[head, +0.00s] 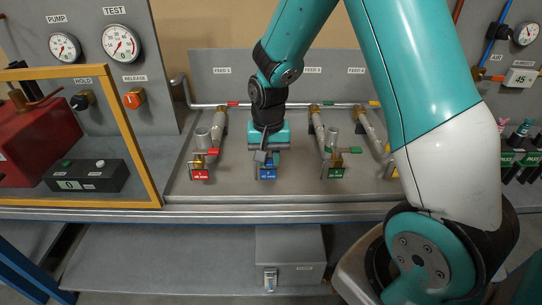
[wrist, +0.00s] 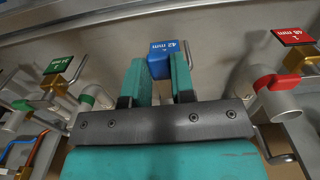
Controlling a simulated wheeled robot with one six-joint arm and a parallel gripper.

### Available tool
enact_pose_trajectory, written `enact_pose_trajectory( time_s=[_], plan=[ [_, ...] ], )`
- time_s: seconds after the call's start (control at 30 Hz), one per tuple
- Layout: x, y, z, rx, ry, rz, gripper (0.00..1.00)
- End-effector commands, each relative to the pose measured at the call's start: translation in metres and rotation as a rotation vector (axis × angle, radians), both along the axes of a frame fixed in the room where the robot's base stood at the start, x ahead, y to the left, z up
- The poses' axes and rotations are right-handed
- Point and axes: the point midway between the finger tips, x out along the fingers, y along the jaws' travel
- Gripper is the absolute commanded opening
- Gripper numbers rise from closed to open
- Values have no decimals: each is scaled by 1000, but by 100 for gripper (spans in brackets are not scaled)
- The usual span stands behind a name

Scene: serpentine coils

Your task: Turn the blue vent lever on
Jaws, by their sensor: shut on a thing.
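In the head view my gripper (head: 266,156) points down at the second feed station, just above a blue tag (head: 267,174). In the wrist view the gripper's two teal fingers (wrist: 159,84) stand a small gap apart, with the blue tag (wrist: 160,62) marked 42 mm at their tips. My gripper is shut on the blue vent lever, which is mostly hidden by the fingers and gripper body. I cannot tell the lever's angle.
A red-handled valve (head: 205,152) stands close left and a green-handled valve (head: 338,152) close right. The wrist view shows the red handle (wrist: 276,82) and green handle (wrist: 90,99) beside the gripper. A yellow frame (head: 135,140) stands at far left.

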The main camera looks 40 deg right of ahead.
Motion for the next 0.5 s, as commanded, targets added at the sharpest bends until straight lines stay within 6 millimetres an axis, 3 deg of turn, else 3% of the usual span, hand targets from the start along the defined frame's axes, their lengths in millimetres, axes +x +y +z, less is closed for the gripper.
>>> enact_pose_trajectory(
  time_s=[0.5],
  plan=[
    [6, 2, 3, -1, -16, -48, 0]
  ],
)
